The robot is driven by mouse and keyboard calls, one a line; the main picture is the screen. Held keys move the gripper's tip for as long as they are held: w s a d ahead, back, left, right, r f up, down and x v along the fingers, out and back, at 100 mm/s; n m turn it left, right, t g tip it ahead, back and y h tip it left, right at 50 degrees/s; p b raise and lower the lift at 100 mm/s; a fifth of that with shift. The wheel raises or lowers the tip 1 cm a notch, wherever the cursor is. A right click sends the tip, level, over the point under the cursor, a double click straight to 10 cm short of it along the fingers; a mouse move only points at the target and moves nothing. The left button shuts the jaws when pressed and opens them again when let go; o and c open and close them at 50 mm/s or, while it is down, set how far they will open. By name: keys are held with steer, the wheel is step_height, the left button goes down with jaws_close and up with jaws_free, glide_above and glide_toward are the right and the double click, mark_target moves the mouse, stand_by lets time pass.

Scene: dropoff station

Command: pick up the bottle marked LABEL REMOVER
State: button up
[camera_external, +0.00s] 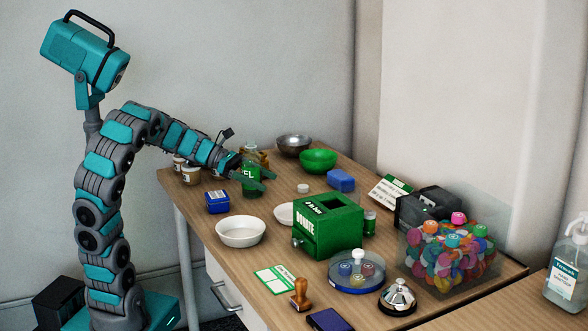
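A green bottle (251,180) stands upright toward the far left part of the table. Only the letters "EL" of its white lettering show, so I cannot read the full marking. My gripper (262,180) is at the bottle, with its teal fingers on either side of it or just in front. The gripper and wrist hide part of the bottle. I cannot tell whether the fingers touch it or are closed on it. An amber bottle (262,157) stands close behind, partly hidden.
Small jars (191,175) and a blue box (217,202) stand left of the gripper. A green bowl (318,160), a metal bowl (293,145), a white bowl (241,232) and a green donation box (328,228) stand around it. A clear bin (455,275) is farther right.

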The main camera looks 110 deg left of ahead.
jaws_close()
stand_by(0.5)
steer(key=shift+r, duration=0.1)
